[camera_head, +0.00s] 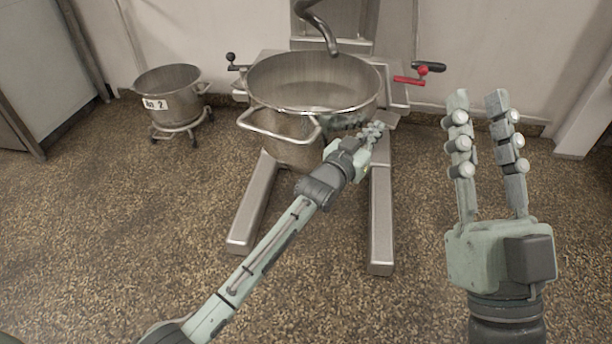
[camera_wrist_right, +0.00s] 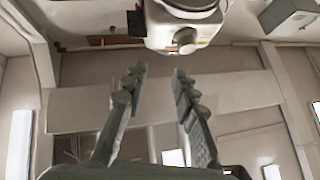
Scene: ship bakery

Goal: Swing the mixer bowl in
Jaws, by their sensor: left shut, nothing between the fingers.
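The steel mixer bowl (camera_head: 300,125) sits in the mixer frame in the head view, with a bar handle (camera_head: 279,126) on its front left. The mixer's hook (camera_head: 318,28) hangs above and behind the bowl's rim. My left gripper (camera_head: 374,130) is shut and empty at the bowl's front right side; I cannot tell whether it touches the bowl. My right gripper (camera_head: 482,103) is open and empty, raised to the right of the mixer and apart from it. Its fingers also show in the right wrist view (camera_wrist_right: 158,85), spread with nothing between them.
A second steel bowl (camera_head: 168,97) with a label stands on a wheeled dolly at the left. A red lever (camera_head: 409,80) and a black-knobbed handle (camera_head: 429,67) stick out at the mixer's right. The mixer's two legs (camera_head: 381,225) reach forward over open speckled floor.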

